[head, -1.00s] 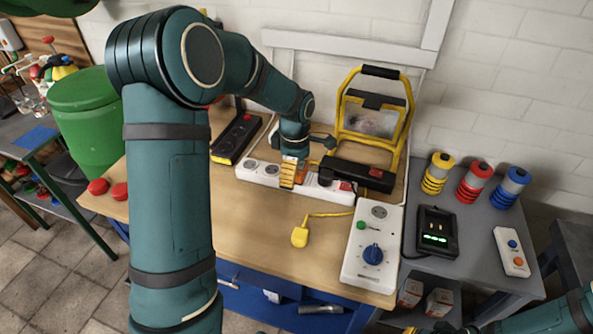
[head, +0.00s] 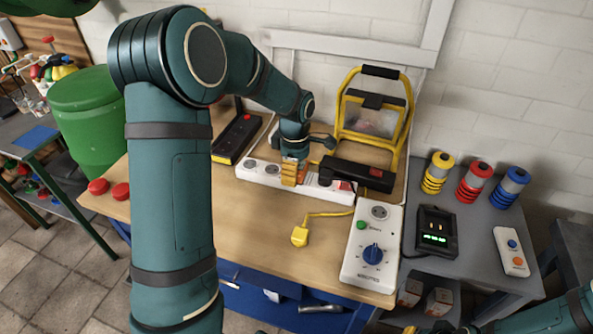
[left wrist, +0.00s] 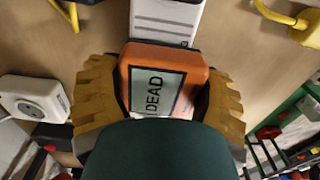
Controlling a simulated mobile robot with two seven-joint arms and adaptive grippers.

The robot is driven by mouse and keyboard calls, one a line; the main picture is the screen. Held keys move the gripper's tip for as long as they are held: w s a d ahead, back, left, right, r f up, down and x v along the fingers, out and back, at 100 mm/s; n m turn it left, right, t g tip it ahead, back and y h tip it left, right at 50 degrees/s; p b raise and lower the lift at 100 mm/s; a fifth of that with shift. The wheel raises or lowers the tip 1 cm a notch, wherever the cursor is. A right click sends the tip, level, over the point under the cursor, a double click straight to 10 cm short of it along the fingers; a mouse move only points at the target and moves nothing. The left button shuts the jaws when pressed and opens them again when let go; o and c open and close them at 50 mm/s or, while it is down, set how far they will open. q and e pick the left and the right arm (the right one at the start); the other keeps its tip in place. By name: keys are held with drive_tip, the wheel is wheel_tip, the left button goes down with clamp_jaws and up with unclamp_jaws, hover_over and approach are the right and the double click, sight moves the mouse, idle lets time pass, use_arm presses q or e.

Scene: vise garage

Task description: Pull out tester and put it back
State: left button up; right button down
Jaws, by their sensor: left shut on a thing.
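The tester (left wrist: 190,58) is an orange block with a pale label reading DEAD in the left wrist view. My left gripper (left wrist: 160,95) is shut on it, with a ridged yellow finger on each side. In the head view my left gripper (head: 293,173) is at the white power strip (head: 257,172), covering its middle and most of the tester. I cannot tell whether the tester is seated in the strip or just clear of it. My right arm (head: 553,318) shows at the bottom right; its gripper is too cut off and dark to read.
A yellow plug (head: 299,237) lies in front of the strip. A white socket box with a blue knob (head: 372,254) stands to the right.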

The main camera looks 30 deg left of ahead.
use_arm(q)
drive_tip(key=shift+r, duration=0.2)
drive_tip(key=shift+r+p, duration=2.35)
drive_tip(key=shift+r, duration=0.5)
